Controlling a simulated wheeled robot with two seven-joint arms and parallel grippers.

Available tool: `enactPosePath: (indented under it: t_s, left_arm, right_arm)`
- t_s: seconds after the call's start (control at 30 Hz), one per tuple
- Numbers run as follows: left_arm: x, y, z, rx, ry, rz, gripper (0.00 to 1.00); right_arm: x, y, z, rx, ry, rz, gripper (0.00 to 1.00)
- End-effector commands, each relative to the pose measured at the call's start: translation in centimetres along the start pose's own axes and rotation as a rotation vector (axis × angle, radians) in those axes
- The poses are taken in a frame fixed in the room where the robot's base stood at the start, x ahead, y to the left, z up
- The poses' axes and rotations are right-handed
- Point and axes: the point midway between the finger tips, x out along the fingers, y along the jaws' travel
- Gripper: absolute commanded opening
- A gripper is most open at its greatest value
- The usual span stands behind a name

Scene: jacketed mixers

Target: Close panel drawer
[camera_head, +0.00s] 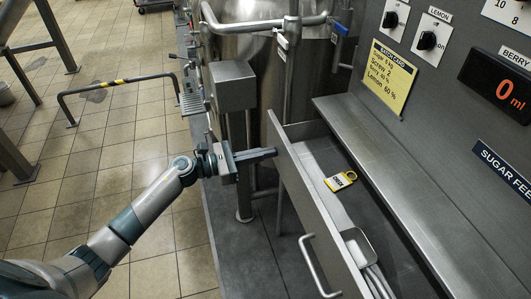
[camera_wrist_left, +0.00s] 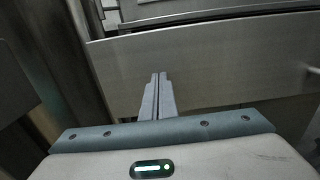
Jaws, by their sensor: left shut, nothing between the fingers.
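The panel drawer (camera_head: 314,207) is pulled open from the grey control panel, its front facing left. Its bar handle (camera_head: 313,262) is on the front, towards the near end. Inside lie a yellow-and-white tag (camera_head: 341,181) and a metal scoop-like item (camera_head: 357,249). My left gripper (camera_head: 272,153) is shut and empty, its fingertips by the far end of the drawer front. In the left wrist view the shut fingers (camera_wrist_left: 158,80) point at the plain drawer front (camera_wrist_left: 215,65); I cannot tell whether they touch it. My right gripper is in neither view.
A steel mixer vessel (camera_head: 262,40) with pipes and rails stands behind the gripper. The panel carries a yellow batch card (camera_head: 389,78), knobs and a red display (camera_head: 500,88).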

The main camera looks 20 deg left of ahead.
Motion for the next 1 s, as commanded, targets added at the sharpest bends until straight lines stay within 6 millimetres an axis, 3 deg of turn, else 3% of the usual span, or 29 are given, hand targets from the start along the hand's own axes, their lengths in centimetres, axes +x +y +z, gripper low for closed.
enactPosePath:
  t_s: [0.17, 0.37, 0.67, 1.0]
  left_arm:
    - [0.8, -0.1, -0.1, 0.000, -0.001, -0.001, 0.00]
    - [3.2, 0.0, -0.1, 0.000, -0.003, -0.002, 0.00]
    - [10.2, -0.1, -0.1, 0.002, -0.004, -0.004, 0.00]
    - [17.7, -0.1, -0.2, 0.001, -0.002, -0.002, 0.00]
  right_arm:
    - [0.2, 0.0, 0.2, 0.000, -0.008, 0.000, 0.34]
    - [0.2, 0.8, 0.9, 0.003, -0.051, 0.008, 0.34]
    - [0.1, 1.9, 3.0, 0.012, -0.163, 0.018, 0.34]
    - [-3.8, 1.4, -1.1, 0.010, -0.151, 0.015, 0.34]
